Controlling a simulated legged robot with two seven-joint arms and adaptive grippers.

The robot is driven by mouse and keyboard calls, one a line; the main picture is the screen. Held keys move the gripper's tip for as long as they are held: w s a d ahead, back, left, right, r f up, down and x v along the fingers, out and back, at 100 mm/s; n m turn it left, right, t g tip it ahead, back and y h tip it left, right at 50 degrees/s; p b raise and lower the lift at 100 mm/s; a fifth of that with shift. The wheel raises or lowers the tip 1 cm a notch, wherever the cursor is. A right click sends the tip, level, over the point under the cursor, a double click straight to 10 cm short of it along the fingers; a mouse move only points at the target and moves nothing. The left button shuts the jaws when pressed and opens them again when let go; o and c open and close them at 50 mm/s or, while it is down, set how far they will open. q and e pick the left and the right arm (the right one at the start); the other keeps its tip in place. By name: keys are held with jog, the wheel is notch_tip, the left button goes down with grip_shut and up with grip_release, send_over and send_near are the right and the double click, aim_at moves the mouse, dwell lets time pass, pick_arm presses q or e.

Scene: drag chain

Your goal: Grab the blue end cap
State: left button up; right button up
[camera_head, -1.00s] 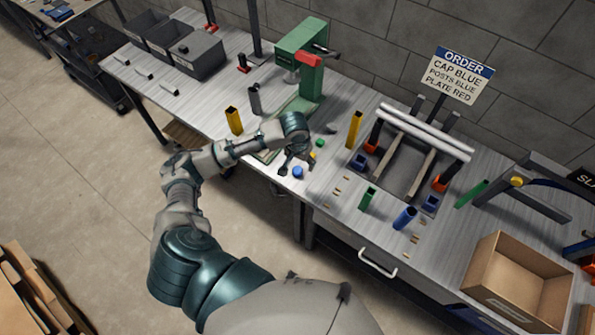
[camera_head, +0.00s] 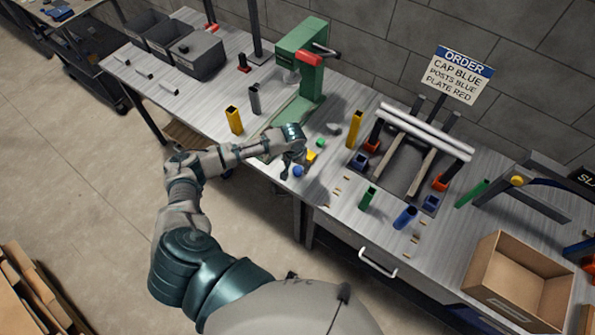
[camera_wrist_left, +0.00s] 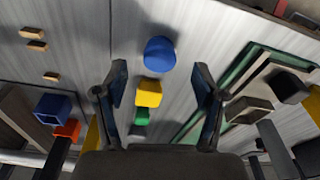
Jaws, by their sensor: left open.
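The blue end cap (camera_head: 298,171) is a small round piece near the front edge of the bench. In the left wrist view, the blue cap (camera_wrist_left: 159,54) lies just beyond the fingertips, near the middle of the gap. My left gripper (camera_head: 290,164) is over the bench beside the cap; in the wrist view its fingers (camera_wrist_left: 161,72) are spread with nothing gripped. A yellow piece (camera_wrist_left: 149,93) and a green piece (camera_wrist_left: 141,116) show between the fingers, farther back. My right gripper is not in view.
An order sign (camera_head: 457,75) reads cap blue, posts blue, plate red. A green press (camera_head: 303,65) stands behind the arm. Yellow posts (camera_head: 234,120) and a green post (camera_head: 367,197) stand on the bench. A cardboard box (camera_head: 515,275) is at the right.

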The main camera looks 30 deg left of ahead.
aim_at(297, 169)
pick_arm(q)
jog(key=f, duration=0.2)
jog(key=w+f, duration=0.1)
jog(key=f, duration=0.1)
jog(key=shift+a+f, duration=0.1)
jog(key=shift+f, duration=0.15)
jog(key=shift+s, duration=0.1)
jog(key=c, duration=0.9)
jog(key=shift+c, duration=0.2)
jog(key=shift+r, duration=0.15)
jog(key=shift+r, duration=0.65)
notch_tip(297, 169, up, 2)
jog(key=shift+r, duration=0.1)
jog(key=s+d, duration=0.3)
jog(key=s, duration=0.4)
jog(key=s+d+r, duration=0.1)
jog(key=s+d, duration=0.2)
jog(key=s, duration=0.4)
jog(key=shift+s+d+r, duration=0.15)
jog(key=shift+s+d, duration=0.1)
jog(key=shift+s, duration=0.05)
